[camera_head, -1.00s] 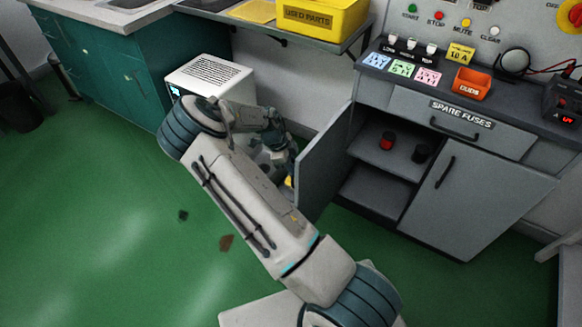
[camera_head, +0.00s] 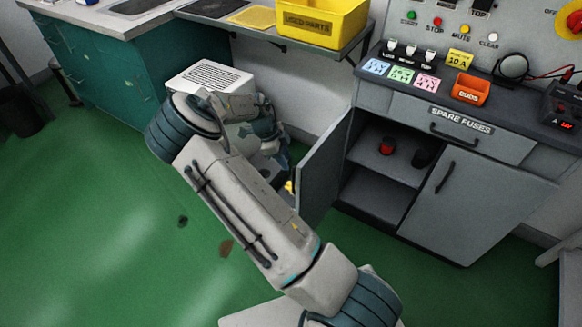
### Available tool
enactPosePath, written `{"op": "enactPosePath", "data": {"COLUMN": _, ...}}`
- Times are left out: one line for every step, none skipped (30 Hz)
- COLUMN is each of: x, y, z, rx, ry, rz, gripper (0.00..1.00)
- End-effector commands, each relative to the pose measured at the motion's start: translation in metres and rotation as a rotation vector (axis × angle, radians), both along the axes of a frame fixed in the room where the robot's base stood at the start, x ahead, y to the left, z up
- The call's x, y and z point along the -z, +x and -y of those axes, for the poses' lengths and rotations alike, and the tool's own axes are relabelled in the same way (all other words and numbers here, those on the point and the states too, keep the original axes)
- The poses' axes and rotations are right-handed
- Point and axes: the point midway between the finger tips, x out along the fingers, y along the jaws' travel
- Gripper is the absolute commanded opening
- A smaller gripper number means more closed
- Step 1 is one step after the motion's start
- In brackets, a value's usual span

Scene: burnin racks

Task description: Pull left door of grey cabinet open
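The grey cabinet (camera_head: 345,92) stands at the right with a drawer labelled "SPARE FUSES" (camera_head: 472,131). Its left door (camera_head: 322,168) is swung wide open toward the left, showing shelves inside. Its right door (camera_head: 465,190) is closed. My gripper is behind the left door and my own arm; a small yellow bit shows at the door's left edge, and the fingers are hidden. I cannot tell whether it touches the door.
A red item (camera_head: 387,147) and a black item (camera_head: 421,158) sit on the cabinet's upper shelf. A white box (camera_head: 205,75) stands behind my arm. A yellow bin (camera_head: 322,18) is on the bench above. Green floor is free at the left.

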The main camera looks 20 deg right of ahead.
Motion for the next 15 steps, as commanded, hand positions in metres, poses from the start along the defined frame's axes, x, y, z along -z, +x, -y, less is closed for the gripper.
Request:
{"op": "enactPosePath", "data": {"x": -0.013, "y": 0.003, "z": -0.004, "rx": 0.0, "ry": -0.001, "rz": 0.003, "gripper": 0.33}}
{"op": "enactPosePath", "data": {"x": -0.019, "y": 0.004, "z": -0.006, "rx": 0.0, "ry": 0.001, "rz": 0.003, "gripper": 0.33}}
{"op": "enactPosePath", "data": {"x": -0.026, "y": 0.005, "z": -0.009, "rx": 0.0, "ry": 0.0, "rz": 0.004, "gripper": 0.33}}
{"op": "enactPosePath", "data": {"x": -0.032, "y": 0.006, "z": -0.011, "rx": -0.001, "ry": 0.0, "rz": 0.002, "gripper": 0.33}}
{"op": "enactPosePath", "data": {"x": -0.037, "y": 0.007, "z": -0.013, "rx": -0.001, "ry": 0.0, "rz": 0.003, "gripper": 0.33}}
{"op": "enactPosePath", "data": {"x": -0.043, "y": 0.008, "z": -0.015, "rx": 0.001, "ry": 0.0, "rz": 0.003, "gripper": 0.33}}
{"op": "enactPosePath", "data": {"x": -0.047, "y": 0.009, "z": -0.016, "rx": 0.002, "ry": 0.0, "rz": 0.002, "gripper": 0.33}}
{"op": "enactPosePath", "data": {"x": -0.051, "y": 0.01, "z": -0.017, "rx": 0.002, "ry": -0.001, "rz": 0.002, "gripper": 0.33}}
{"op": "enactPosePath", "data": {"x": -0.055, "y": 0.01, "z": -0.018, "rx": 0.002, "ry": -0.002, "rz": 0.001, "gripper": 0.33}}
{"op": "enactPosePath", "data": {"x": -0.058, "y": 0.011, "z": -0.019, "rx": 0.002, "ry": -0.002, "rz": 0.001, "gripper": 0.33}}
{"op": "enactPosePath", "data": {"x": -0.06, "y": 0.011, "z": -0.02, "rx": 0.003, "ry": -0.001, "rz": 0.001, "gripper": 0.33}}
{"op": "enactPosePath", "data": {"x": -0.062, "y": 0.012, "z": -0.021, "rx": 0.003, "ry": -0.001, "rz": 0.001, "gripper": 0.33}}
{"op": "enactPosePath", "data": {"x": -0.063, "y": 0.012, "z": -0.021, "rx": 0.003, "ry": -0.001, "rz": 0.001, "gripper": 0.33}}
{"op": "enactPosePath", "data": {"x": -0.064, "y": 0.012, "z": -0.022, "rx": 0.003, "ry": -0.001, "rz": 0.001, "gripper": 0.33}}
{"op": "enactPosePath", "data": {"x": -0.065, "y": 0.012, "z": -0.022, "rx": 0.003, "ry": -0.001, "rz": 0.001, "gripper": 0.33}}
